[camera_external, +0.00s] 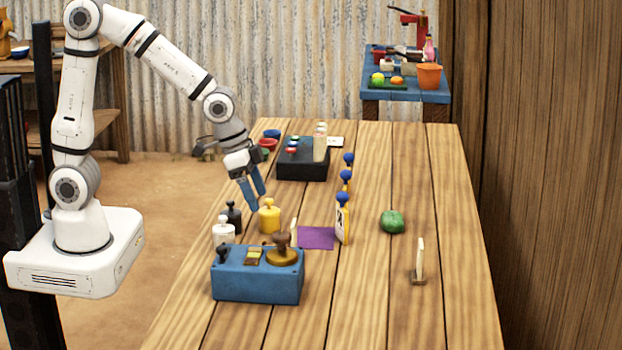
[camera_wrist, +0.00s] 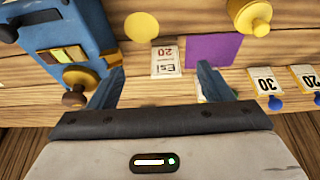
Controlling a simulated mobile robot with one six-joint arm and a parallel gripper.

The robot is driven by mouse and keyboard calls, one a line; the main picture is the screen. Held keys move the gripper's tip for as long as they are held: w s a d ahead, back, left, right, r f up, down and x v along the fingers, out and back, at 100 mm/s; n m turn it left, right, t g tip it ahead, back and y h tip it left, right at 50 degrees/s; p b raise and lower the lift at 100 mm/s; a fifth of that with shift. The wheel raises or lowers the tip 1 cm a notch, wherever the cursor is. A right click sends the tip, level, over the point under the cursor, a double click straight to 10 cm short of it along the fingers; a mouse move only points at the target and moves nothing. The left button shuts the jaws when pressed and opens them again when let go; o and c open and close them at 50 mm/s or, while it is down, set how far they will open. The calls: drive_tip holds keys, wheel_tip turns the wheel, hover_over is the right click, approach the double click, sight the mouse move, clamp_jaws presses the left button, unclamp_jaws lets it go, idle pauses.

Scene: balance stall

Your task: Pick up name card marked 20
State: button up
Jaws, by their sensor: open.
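The name card marked 20 (camera_wrist: 166,58) is a small pale card with "Esi" and "20" on it, upside down in the wrist view. It lies between the blue box and the purple mat in that view. In the external view it appears as a thin pale upright sliver (camera_external: 294,231) beside the purple mat, its face not readable. My gripper (camera_external: 258,200) is open and empty, pointing down above the table near the yellow weight. In the wrist view its two blue fingers (camera_wrist: 160,69) stand to either side of the card's lower edge, apart from it.
The blue box (camera_external: 257,277) stands nearest the camera. The yellow weight (camera_external: 269,218) and purple mat (camera_external: 317,238) are close by. Blue-knobbed tags marked 30 (camera_wrist: 265,82) and 20 (camera_wrist: 304,78) stand past the mat. A green lump (camera_external: 392,222) lies right, with clear table around it.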

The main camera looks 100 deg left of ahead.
hover_over(294, 240)
drive_tip(key=s+a, duration=0.3)
wheel_tip(294, 240, down, 5)
drive_tip(key=shift+w+x, duration=0.2)
drive_tip(key=shift+x, duration=1.55)
drive_tip(key=shift+w+x, duration=0.25)
drive_tip(key=shift+x, duration=1.55)
drive_tip(key=shift+d+r+t, duration=0.2)
drive_tip(key=shift+t, duration=0.1)
drive_tip(key=shift+c, duration=0.2)
drive_tip(key=c, duration=1)
